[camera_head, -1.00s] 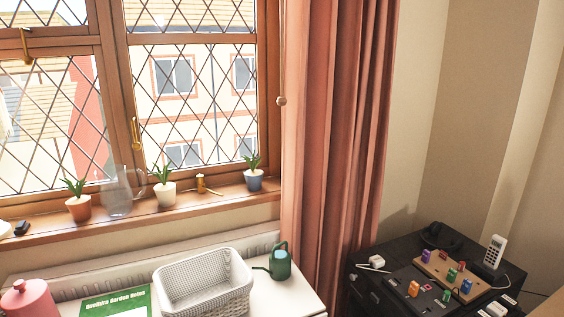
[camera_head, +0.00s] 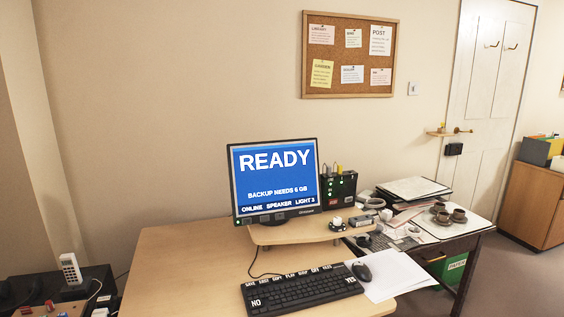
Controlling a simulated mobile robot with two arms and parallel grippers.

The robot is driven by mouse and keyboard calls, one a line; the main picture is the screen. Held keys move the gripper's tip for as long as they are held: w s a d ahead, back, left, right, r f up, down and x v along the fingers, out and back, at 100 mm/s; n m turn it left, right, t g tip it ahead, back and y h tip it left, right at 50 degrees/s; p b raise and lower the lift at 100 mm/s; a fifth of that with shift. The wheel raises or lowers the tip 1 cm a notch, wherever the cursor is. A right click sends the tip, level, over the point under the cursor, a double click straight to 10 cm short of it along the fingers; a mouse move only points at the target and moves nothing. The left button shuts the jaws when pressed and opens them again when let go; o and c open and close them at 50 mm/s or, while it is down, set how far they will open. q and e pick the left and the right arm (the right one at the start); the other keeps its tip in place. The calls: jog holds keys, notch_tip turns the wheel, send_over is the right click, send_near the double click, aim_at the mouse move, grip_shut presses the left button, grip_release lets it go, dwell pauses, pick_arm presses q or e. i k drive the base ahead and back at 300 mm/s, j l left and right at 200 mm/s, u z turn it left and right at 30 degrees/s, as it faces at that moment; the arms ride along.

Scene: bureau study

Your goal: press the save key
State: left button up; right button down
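A black keyboard (camera_head: 303,290) lies on the wooden desk in front of the monitor. A row of small white labels runs along its back edge. The leftmost label (camera_head: 250,283) seems to read SAVE, but the print is tiny. Larger labels NO and YES sit at its left and right ends. The monitor (camera_head: 274,178) is lit blue and reads READY, BACKUP NEEDS 6 GB, ONLINE, SPEAKER, LIGHT 3. Neither of my grippers is in view.
A mouse (camera_head: 362,272) and white papers (camera_head: 395,275) lie right of the keyboard. A monitor stand (camera_head: 295,233) is behind it. A cluttered side table (camera_head: 455,238) with cups stands at right. A cordless phone (camera_head: 70,268) is at far left. The desk's left part (camera_head: 180,275) is bare.

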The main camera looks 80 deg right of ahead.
aim_at(253, 284)
jog(key=z, duration=2.5)
